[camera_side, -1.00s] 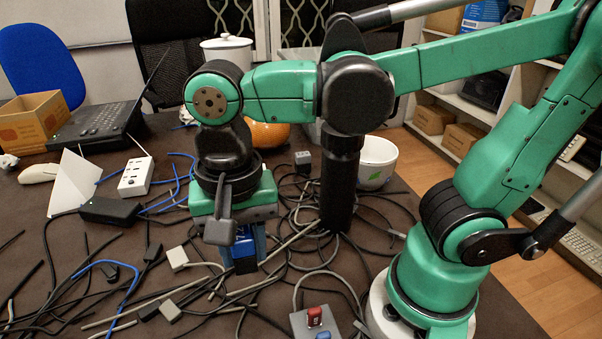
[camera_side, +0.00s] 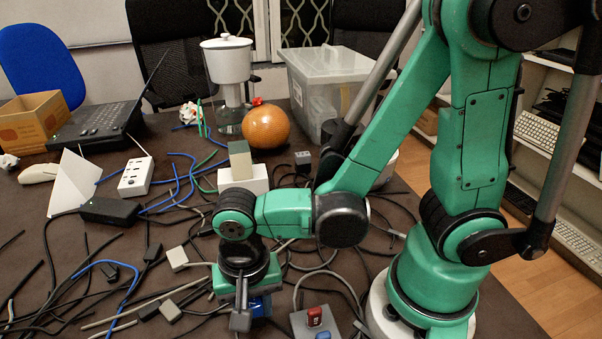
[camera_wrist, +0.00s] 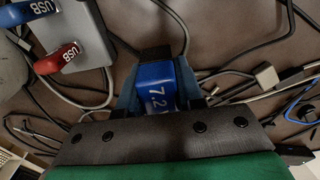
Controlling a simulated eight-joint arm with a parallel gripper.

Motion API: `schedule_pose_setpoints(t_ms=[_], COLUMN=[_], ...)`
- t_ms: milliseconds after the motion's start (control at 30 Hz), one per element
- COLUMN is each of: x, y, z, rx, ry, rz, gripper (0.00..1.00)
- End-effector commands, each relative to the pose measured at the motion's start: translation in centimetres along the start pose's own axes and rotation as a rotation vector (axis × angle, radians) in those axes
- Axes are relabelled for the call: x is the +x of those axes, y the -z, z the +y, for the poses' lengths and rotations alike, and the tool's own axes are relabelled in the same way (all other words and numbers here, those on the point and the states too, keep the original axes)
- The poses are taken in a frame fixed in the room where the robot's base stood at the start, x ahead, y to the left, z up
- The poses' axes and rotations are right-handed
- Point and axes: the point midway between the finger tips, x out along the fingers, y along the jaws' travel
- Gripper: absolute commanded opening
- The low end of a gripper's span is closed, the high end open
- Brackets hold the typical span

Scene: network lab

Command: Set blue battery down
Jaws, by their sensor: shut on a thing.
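The blue battery (camera_wrist: 157,86) has a black end and white "7.2" lettering. In the wrist view it sits between the two fingers of my gripper (camera_wrist: 160,92), which is shut on it. In the side view the battery (camera_side: 260,305) shows as a small blue patch under my gripper (camera_side: 243,304), low over the front middle of the table. The gripper hides most of it there. I cannot tell whether the battery touches the table top.
A grey box with red and blue USB sticks (camera_side: 314,317) stands close to the right of my gripper. Loose cables and grey plugs (camera_side: 177,259) lie around it. An orange ball (camera_side: 266,127), a white power strip (camera_side: 135,177) and a clear bin (camera_side: 335,85) stand farther back.

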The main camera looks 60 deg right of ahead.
Motion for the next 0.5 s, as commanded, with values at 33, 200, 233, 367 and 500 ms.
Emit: schedule_pose_setpoints(t_ms=[33,200,233,367,500], x=[0.6,1.7,1.8,1.9,1.8], y=[0.0,0.0,0.0,0.0,0.0], z=[-0.1,0.0,0.1,0.1,0.1], rx=[0.000,0.000,0.000,0.000,0.000], ry=[0.000,0.000,0.000,0.000,0.000], rz=[0.000,0.000,0.000,0.000,0.000], gripper=[0.00,0.00,0.00,0.00,0.40])
